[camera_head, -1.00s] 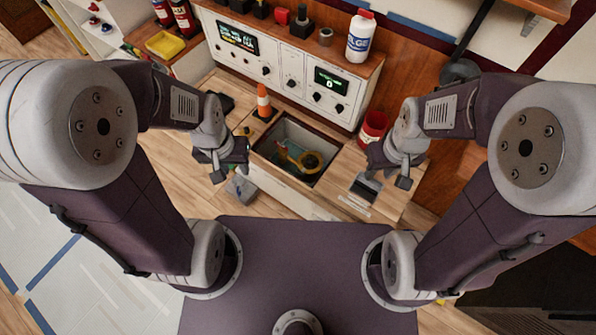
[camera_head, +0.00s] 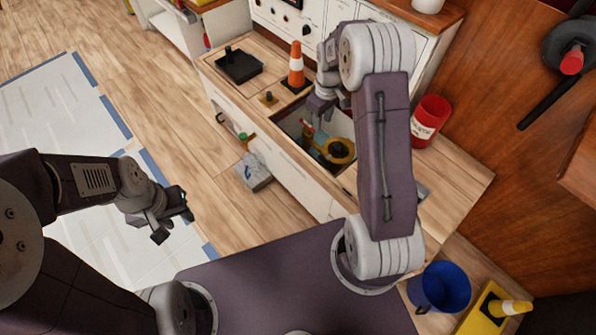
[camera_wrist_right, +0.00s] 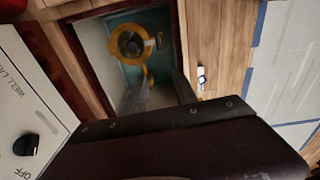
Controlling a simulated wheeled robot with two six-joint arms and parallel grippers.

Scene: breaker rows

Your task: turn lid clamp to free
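My right gripper (camera_head: 317,106) points down at the open well (camera_head: 287,124) in the counter. In the right wrist view its two fingers (camera_wrist_right: 160,95) stand apart with nothing between them. A yellow ring-shaped thing (camera_head: 340,151) lies inside the well, and it also shows in the right wrist view (camera_wrist_right: 131,42). A small knob on a yellow base (camera_head: 267,98) sits on the counter left of the well; I cannot tell whether it is the lid clamp. A black lid-like plate with a handle (camera_head: 239,66) lies further left. My left gripper (camera_head: 172,216) is open and empty over the floor.
An orange cone (camera_head: 296,70) stands behind the well, close to my right gripper. A red bin (camera_head: 430,120) is to the right. The control panel (camera_wrist_right: 35,105) is close beside my right gripper. A grey box (camera_head: 254,173) lies on the floor before the counter.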

